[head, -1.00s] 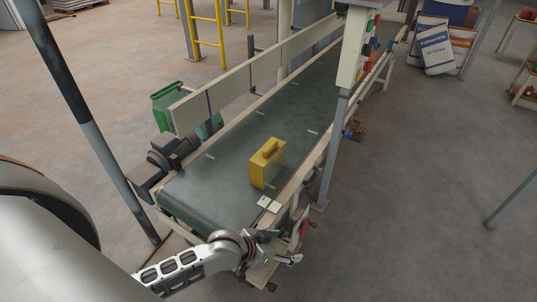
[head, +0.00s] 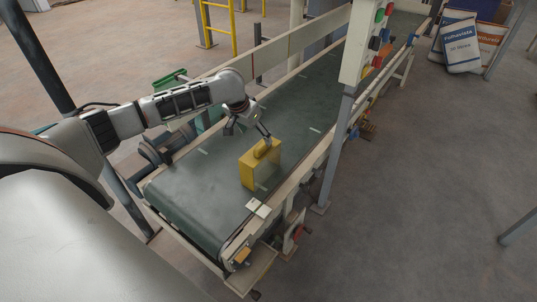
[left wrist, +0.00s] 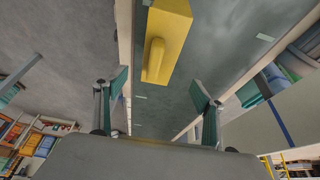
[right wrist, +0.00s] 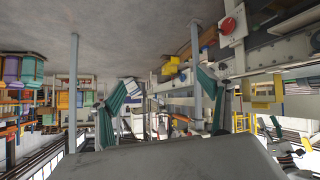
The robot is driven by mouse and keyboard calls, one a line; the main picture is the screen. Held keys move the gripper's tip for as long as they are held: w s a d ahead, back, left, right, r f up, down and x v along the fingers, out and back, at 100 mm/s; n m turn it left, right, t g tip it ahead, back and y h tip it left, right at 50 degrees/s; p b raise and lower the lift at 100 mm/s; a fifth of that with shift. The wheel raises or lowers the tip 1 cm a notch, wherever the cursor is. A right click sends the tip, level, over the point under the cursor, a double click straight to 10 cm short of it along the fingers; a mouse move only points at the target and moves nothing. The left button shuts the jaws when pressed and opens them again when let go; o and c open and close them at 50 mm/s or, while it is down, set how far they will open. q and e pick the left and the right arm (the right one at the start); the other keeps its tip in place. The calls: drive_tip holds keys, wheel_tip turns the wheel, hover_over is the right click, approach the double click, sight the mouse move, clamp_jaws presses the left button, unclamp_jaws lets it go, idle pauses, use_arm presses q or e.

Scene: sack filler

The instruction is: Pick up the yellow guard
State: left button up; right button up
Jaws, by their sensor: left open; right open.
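The yellow guard (head: 248,172) stands on the green conveyor belt near its front end, a box shape with a raised handle on top. My left gripper (head: 250,132) is open and empty, just above and behind the guard in the head view. In the left wrist view the guard (left wrist: 165,38) shows at the top centre, beyond and between the open fingers (left wrist: 158,90), its handle facing the camera; nothing shows between the fingertips. My right gripper (right wrist: 162,95) is open and empty in its own wrist view, pointing at machinery and shelves. It is not in the head view.
The conveyor belt (head: 193,188) has a pale side wall (head: 283,48) along its far side. A grey post (head: 337,145) with a coloured button box (head: 366,38) rises at its right edge. A small white plate (head: 257,208) lies on the near rail. Sacks (head: 459,45) stand at the back right.

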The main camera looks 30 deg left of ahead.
sight(260, 144)
use_arm(q)
drive_tip(key=b+x, duration=0.1)
drive_tip(key=x, duration=0.2)
drive_tip(key=shift+s+d+f, duration=0.1)
drive_tip(key=shift+f, duration=0.05)
drive_tip(key=b+x, duration=0.1)
drive_tip(key=x, duration=0.1)
drive_tip(key=b+x, duration=0.1)
drive_tip(key=x, duration=0.1)
drive_tip(key=shift+s+f, duration=0.15)
drive_tip(key=shift+f, duration=0.4)
drive_tip(key=shift+w+r, duration=0.25)
drive_tip(key=shift+w, duration=0.05)
drive_tip(key=c, duration=1.9)
use_arm(e)
drive_tip(key=f, duration=0.1)
drive_tip(key=s+f, duration=0.1)
drive_tip(key=f, duration=0.1)
drive_tip(key=shift+s+d+f, duration=0.2)
drive_tip(key=shift+s+d, duration=0.05)
drive_tip(key=shift+d, duration=0.15)
